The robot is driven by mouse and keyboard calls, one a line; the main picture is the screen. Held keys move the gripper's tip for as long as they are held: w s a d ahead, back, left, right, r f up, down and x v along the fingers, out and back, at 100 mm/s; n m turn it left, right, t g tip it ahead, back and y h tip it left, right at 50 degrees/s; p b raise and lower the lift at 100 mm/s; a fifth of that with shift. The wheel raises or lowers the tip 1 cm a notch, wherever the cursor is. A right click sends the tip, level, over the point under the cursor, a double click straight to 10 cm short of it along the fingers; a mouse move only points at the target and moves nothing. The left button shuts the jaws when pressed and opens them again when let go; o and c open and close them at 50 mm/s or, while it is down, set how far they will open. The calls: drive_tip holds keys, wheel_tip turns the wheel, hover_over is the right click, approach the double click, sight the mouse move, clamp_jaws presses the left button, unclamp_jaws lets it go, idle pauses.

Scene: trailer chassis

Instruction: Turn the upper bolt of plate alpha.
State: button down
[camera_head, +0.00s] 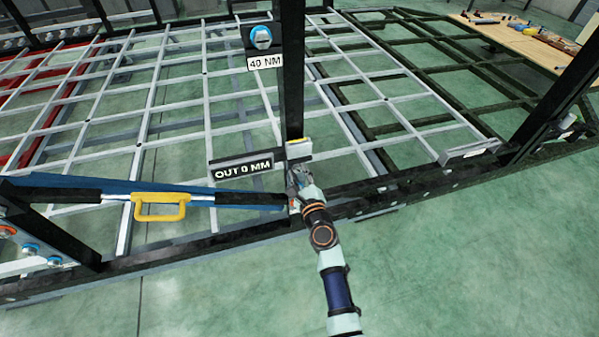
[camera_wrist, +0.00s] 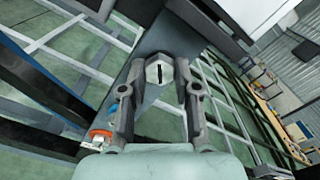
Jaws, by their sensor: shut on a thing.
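In the wrist view, a pale grey bolt head (camera_wrist: 159,71) with a dark slot sits on a dark steel face. My gripper (camera_wrist: 161,84) has one finger on each side of it and is shut on it. In the head view, my gripper (camera_head: 296,180) is at the foot of a dark upright post, just below a small white plate (camera_head: 299,150) with a yellow top edge. The bolt is hidden there behind my gripper. No plate name is legible, so I cannot tell from lettering which bolt this is.
A sign reading "OUT 0 MM" (camera_head: 241,166) stands left of my gripper. A blue dial (camera_head: 261,38) sits above a "40 NM" sign (camera_head: 265,62) beside the post. A bar with a yellow handle (camera_head: 160,207) lies left. The green floor (camera_head: 450,270) in front is clear.

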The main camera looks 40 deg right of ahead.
drive_tip(key=shift+r+m, duration=0.3)
drive_tip(key=shift+m, duration=0.4)
drive_tip(key=c, duration=1.3)
unclamp_jaws()
drive_tip(key=o, duration=0.5)
drive_tip(key=shift+f, duration=0.2)
drive_tip(key=shift+c, duration=0.2)
drive_tip(key=shift+s, duration=0.15)
drive_tip(key=v, duration=1.1)
drive_tip(key=shift+s+a, duration=0.25)
drive_tip(key=shift+s, duration=0.1)
